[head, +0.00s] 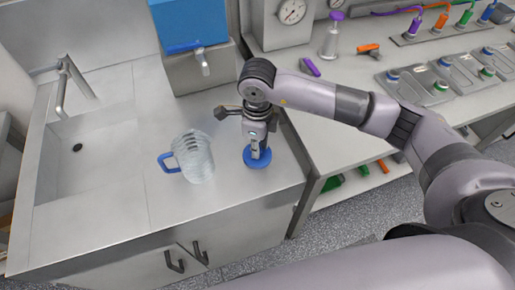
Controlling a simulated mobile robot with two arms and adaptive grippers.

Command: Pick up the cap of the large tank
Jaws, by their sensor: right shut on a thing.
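The large tank (190,22) is blue and stands on a steel stand at the back of the counter; its top is cut off by the frame. A round blue cap (255,163) is at the counter's right side, in front of the stand. My right gripper (257,150) points down over the cap, shut on its middle part. I cannot tell whether the cap rests on the counter or is just above it. My left gripper is not in view.
A clear jug (194,158) with a blue handle stands left of the cap. A sink (90,150) with a faucet (72,85) is at the left. A bench (345,130) with trays and colored tools lies right.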

